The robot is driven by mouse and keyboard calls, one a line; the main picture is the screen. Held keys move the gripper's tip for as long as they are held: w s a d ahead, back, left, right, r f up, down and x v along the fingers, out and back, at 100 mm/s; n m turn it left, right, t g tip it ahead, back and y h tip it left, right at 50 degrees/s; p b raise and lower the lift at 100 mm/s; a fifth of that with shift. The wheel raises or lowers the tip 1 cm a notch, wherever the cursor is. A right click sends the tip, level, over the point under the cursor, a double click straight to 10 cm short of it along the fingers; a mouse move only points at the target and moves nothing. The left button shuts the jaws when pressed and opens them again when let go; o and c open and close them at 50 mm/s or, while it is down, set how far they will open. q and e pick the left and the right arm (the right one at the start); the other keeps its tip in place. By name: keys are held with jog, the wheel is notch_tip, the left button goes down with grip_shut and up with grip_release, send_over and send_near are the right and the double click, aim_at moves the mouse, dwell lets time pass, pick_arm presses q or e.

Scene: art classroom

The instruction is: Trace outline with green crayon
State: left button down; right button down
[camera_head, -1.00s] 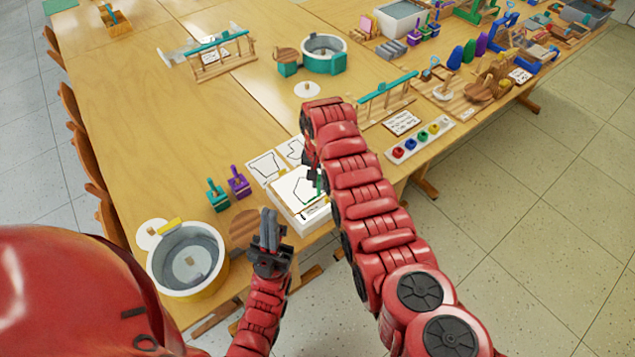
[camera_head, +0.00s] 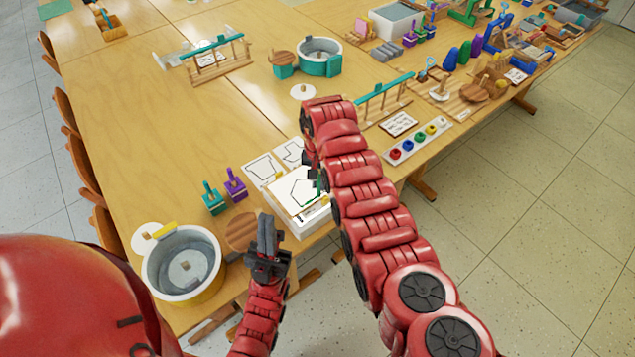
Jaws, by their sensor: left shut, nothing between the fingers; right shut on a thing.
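A white sheet with a black polygon outline (camera_head: 299,189) lies on a white stack at the table's near edge. A green crayon (camera_head: 319,186) stands roughly upright at the right side of the outline. My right gripper (camera_head: 314,168) is shut on it, its fingers mostly hidden behind my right arm. Whether the crayon's tip touches the sheet cannot be told. My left gripper (camera_head: 267,235) is shut and empty, in front and left of the stack, next to a round wooden disc (camera_head: 241,231).
Two more outline sheets (camera_head: 263,168) lie just behind the stack. Green and purple stamp-like tools (camera_head: 213,198) and a round grey basin (camera_head: 183,263) stand to the left. A tray of coloured pieces (camera_head: 418,141) is at right. The table's left-middle is clear.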

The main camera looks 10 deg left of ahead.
jog(key=shift+w+d, duration=0.15)
jog(key=shift+w, duration=0.05)
jog(key=shift+b, duration=0.3)
jog(key=shift+w+d+b, duration=0.15)
jog(key=shift+w+b, duration=0.1)
jog(key=shift+b, duration=0.2)
dwell(0.3)
jog(key=shift+w+d+b, duration=0.25)
jog(key=shift+b, duration=0.25)
jog(key=shift+f, duration=0.1)
jog(key=shift+w+d+b, duration=0.15)
jog(key=shift+b, duration=0.35)
jog(key=shift+w+d, duration=0.1)
jog(key=shift+w, duration=0.1)
